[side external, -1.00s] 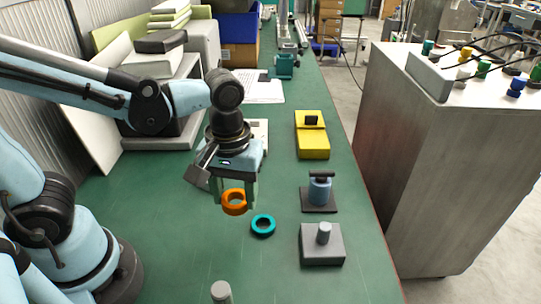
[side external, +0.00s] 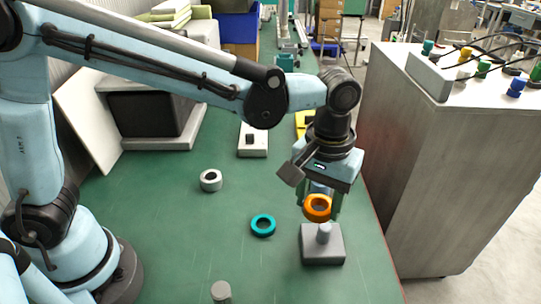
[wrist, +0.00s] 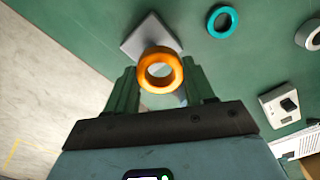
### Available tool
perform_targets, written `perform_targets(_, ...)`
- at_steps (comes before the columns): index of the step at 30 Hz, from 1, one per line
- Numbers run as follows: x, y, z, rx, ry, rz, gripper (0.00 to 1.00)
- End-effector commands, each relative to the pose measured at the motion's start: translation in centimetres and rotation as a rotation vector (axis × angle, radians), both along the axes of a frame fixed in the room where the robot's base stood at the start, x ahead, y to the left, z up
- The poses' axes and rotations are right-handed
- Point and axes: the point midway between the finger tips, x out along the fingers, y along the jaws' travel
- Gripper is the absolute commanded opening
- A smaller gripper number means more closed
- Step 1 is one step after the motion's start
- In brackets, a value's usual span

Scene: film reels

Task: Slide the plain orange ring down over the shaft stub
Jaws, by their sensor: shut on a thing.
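The plain orange ring (side external: 317,208) is held between the fingers of my gripper (side external: 320,204), above the table. It also shows in the wrist view (wrist: 161,70), tilted toward the camera, with my gripper's green fingers (wrist: 161,88) on either side. The shaft stub (side external: 324,233) is a short grey upright post on a square grey base (side external: 322,251). In the side view the ring hangs above and slightly behind the stub, apart from it. In the wrist view the ring hides the stub, and part of the base (wrist: 145,32) shows beyond it.
A teal ring (side external: 263,225) lies left of the base, and a grey ring (side external: 211,180) lies farther left. A small grey cylinder (side external: 221,291) stands at the front. A white block with a dark knob (side external: 253,141) stands farther back. The table's right edge is close to the base.

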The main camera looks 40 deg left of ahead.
Motion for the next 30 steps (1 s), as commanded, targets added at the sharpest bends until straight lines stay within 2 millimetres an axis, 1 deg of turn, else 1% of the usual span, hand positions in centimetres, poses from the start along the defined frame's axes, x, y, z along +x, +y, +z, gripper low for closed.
perform_targets(1,0.4,-0.6,-0.2,0.000,0.000,-0.017,0.22)
perform_targets(3,0.8,-1.0,-0.4,0.000,0.000,-0.033,0.22)
perform_targets(7,1.1,-1.4,-0.7,0.000,0.000,-0.047,0.22)
perform_targets(11,1.1,-1.5,-1.4,0.000,0.000,-0.049,0.22)
perform_targets(24,1.1,-1.4,-5.4,0.000,0.000,-0.047,0.22)
perform_targets(30,1.1,-1.4,-6.3,0.000,0.000,-0.047,0.22)
